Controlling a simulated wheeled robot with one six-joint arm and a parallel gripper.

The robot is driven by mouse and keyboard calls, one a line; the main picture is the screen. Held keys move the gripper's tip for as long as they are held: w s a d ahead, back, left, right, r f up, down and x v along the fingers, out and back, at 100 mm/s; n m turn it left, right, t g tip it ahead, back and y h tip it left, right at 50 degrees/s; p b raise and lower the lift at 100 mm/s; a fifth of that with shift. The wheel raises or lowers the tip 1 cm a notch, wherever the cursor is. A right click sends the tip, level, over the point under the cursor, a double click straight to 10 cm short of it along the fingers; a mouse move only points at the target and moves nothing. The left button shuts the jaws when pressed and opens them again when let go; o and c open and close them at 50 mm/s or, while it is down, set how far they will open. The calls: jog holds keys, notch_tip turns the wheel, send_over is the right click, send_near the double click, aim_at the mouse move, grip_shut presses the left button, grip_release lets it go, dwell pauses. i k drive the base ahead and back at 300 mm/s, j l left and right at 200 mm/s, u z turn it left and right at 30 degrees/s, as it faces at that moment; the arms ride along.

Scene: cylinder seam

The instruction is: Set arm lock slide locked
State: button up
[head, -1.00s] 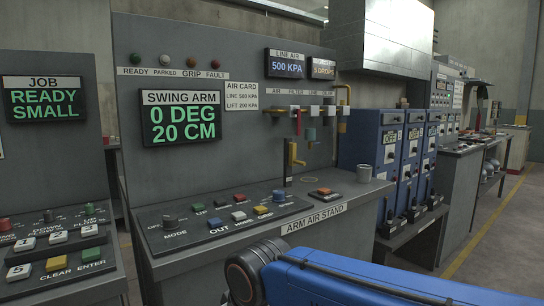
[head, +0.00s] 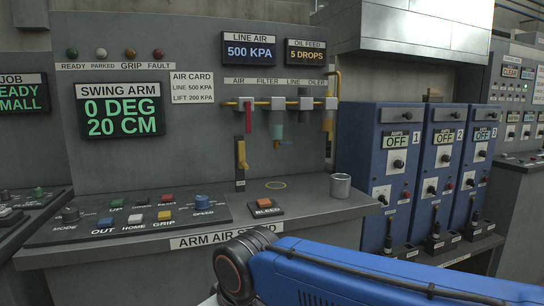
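A yellow slide handle (head: 241,154) sits on a narrow upright dark track (head: 240,184) on the back panel of the arm air stand. It is likely the arm lock slide, but I can read no label for it. The yellow part covers the upper portion of the track. The swing arm display (head: 120,108) reads 0 DEG, 20 CM. My blue arm crosses the lower right of the head view, in front of the stand. My gripper is out of view.
The stand's sloped console (head: 130,220) carries knobs and buttons. A bleed button (head: 265,204) and a grey cup (head: 340,186) are on the counter. A red lever (head: 248,121) and air fittings are above. Blue cabinets (head: 397,180) stand to the right.

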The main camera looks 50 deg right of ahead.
aim_at(243, 164)
jog(key=k+l, duration=0.15)
jog(key=l, duration=0.2)
jog(key=k+l, duration=0.1)
jog(key=l, duration=0.25)
jog(key=k+l, duration=0.15)
jog(key=l, duration=0.2)
jog(key=k+l, duration=0.15)
jog(key=l, duration=0.2)
jog(key=k+l, duration=0.1)
jog(key=l, duration=0.25)
jog(key=k+l, duration=0.15)
jog(key=l, duration=0.15)
jog(key=k+j, duration=0.15)
jog(key=j, duration=0.15)
jog(key=i+l, duration=0.15)
jog(key=l, duration=0.2)
